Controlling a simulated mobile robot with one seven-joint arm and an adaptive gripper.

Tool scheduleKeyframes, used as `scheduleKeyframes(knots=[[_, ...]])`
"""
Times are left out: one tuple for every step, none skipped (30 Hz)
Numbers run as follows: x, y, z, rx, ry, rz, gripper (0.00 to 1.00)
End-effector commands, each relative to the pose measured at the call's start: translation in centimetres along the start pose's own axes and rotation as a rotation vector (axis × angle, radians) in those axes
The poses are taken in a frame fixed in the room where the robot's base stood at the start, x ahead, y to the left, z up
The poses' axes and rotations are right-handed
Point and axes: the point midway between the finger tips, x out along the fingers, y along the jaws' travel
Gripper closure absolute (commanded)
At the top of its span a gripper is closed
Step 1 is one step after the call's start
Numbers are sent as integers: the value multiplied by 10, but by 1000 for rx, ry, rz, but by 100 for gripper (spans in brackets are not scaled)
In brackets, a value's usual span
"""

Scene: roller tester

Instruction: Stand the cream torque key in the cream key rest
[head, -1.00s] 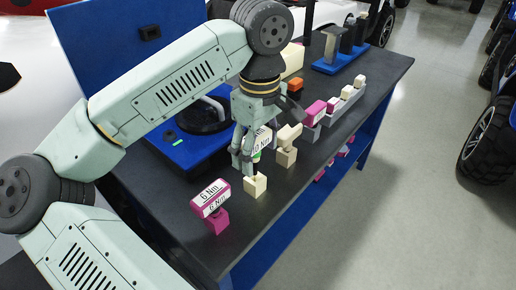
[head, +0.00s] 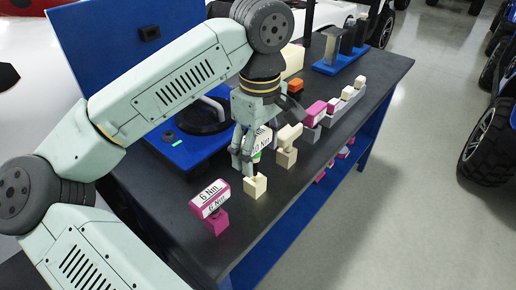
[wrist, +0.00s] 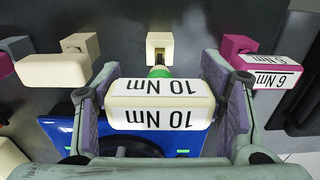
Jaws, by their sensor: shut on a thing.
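The cream torque key (wrist: 160,105), labelled 10 Nm with a green collar below its head, is held upright between the fingers of my gripper (wrist: 160,70). In the head view the key (head: 264,140) is partly hidden behind my gripper (head: 244,163). The cream key rest (head: 256,187) stands on the bench directly below; in the wrist view the rest (wrist: 162,45) shows just beyond the green collar. The key's lower end is at or just above the rest's opening; I cannot tell whether it is inside.
A magenta 6 Nm key (head: 210,196) stands in a magenta rest (head: 216,222) on the near side. Another cream key (head: 290,136) stands in its rest (head: 286,158) on the far side. A blue machine (head: 190,150) lies behind. The bench (head: 300,192) is clear towards its front edge.

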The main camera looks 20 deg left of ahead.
Motion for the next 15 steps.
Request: scheduleKeyframes(knots=[[0,0,0,0,0,0,98],[0,0,0,0,0,0,98],[1,0,0,0,0,0,98],[2,0,0,0,0,0,98],[2,0,0,0,0,0,98],[3,0,0,0,0,0,98],[4,0,0,0,0,0,98],[5,0,0,0,0,0,98],[7,0,0,0,0,0,98],[8,0,0,0,0,0,98],[9,0,0,0,0,0,98],[10,0,0,0,0,0,98],[11,0,0,0,0,0,98],[12,0,0,0,0,0,98],[13,0,0,0,0,0,98]])
